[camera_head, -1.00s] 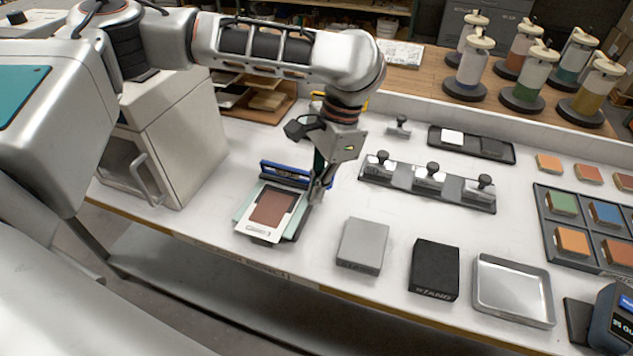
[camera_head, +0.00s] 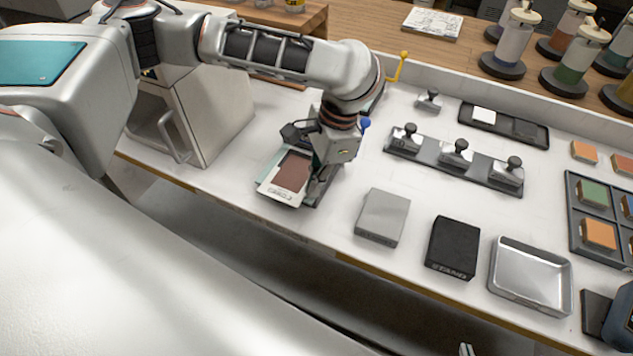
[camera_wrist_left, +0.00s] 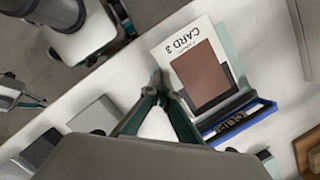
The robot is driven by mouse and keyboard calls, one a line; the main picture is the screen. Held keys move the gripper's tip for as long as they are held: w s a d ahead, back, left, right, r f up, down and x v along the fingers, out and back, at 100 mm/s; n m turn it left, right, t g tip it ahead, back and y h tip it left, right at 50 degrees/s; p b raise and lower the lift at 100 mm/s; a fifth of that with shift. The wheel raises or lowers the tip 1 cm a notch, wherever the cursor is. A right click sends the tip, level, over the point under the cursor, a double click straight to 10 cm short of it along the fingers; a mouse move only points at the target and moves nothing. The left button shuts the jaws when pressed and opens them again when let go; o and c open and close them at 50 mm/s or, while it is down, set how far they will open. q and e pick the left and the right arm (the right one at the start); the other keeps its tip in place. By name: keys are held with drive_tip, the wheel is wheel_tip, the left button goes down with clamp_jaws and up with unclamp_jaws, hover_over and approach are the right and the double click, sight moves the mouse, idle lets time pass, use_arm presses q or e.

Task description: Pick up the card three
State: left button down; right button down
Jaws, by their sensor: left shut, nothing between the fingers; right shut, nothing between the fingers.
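Card three (camera_head: 291,172) is a white card with a reddish-brown swatch. It lies on a pale green and dark holder near the bench's front left. The wrist view shows its printed "CARD 3" (camera_wrist_left: 207,66). My left gripper (camera_head: 318,192) is shut and empty, beside the card's right side in the head view. In the wrist view its fingertips (camera_wrist_left: 160,82) meet close to the card's edge; whether they touch it I cannot tell. The tips of my right gripper (camera_head: 467,349) show at the head view's bottom edge, shut and empty.
A blue-edged holder part (camera_wrist_left: 238,122) adjoins the card. A grey block (camera_head: 383,216), a black stand (camera_head: 453,247) and a metal tray (camera_head: 530,278) stand to the right. A rack of knobbed tools (camera_head: 455,159) stands behind. Bare bench lies between card and grey block.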

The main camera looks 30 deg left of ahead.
sight(291, 200)
use_arm(q)
drive_tip(key=shift+a, duration=0.1)
drive_tip(key=s+a, duration=0.3)
drive_tip(key=shift+s, duration=0.25)
drive_tip(key=shift+d, duration=0.1)
drive_tip(key=shift+w, duration=0.1)
